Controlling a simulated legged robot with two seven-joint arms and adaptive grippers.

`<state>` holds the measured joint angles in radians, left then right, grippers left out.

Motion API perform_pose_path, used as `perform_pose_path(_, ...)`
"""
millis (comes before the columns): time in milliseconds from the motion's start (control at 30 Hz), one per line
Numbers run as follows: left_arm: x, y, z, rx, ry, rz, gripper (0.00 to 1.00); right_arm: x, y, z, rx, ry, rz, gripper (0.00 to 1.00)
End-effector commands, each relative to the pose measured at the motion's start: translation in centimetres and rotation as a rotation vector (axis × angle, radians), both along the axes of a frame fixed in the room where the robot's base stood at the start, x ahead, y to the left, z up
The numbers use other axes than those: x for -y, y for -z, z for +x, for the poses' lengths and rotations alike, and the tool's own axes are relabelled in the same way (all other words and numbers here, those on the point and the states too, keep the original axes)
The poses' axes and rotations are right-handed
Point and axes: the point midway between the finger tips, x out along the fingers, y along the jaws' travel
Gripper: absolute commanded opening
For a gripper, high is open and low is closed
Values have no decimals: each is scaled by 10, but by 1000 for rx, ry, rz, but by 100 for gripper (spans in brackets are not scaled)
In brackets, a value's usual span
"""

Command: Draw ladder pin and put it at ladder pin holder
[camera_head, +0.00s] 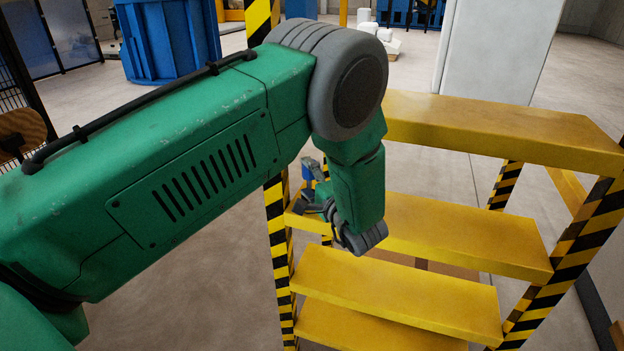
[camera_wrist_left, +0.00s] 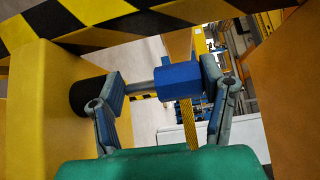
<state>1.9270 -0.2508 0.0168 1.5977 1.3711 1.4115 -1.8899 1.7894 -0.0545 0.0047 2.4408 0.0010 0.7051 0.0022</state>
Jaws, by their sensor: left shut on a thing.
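The ladder pin (camera_wrist_left: 178,82) has a blue block-like head and a thin grey shaft. In the left wrist view it lies between the fingers of my left gripper (camera_wrist_left: 163,80), which is shut on it. The shaft runs left behind the left finger, toward a black round socket (camera_wrist_left: 84,97) on a yellow part of the ladder. The finger hides whether the shaft is inside the socket. In the head view my left gripper (camera_head: 318,200) is small and partly hidden by my green forearm, beside the ladder's left rail. I cannot make out which black part is the ladder pin holder.
The yellow ladder (camera_head: 430,230) has wide steps and black-striped rails close around the gripper. A striped beam (camera_wrist_left: 120,15) crosses the top of the wrist view. A blue bin (camera_head: 165,40) and a grey cabinet (camera_head: 495,50) stand behind. Open floor lies between.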

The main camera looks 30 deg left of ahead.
Motion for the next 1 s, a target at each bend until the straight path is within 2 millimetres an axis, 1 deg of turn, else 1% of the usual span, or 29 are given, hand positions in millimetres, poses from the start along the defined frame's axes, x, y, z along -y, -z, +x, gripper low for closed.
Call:
perform_pose_path(100, -3, 2, -1, -3, -2, -2, 34, 0, 0, 0, 0, 0, 0, 55)
perform_pose_path(533, -2, 2, -1, -3, -1, -2, 34, 0, 0, 0, 0, 0, 0, 55)
perform_pose_path(800, 1, 2, -2, -5, 2, -6, 34, 0, -5, 0, 0, 0, 0, 55)
perform_pose_path(1000, 2, 3, -3, -7, 3, -7, 34, 0, -5, 0, 0, 0, 0, 55)
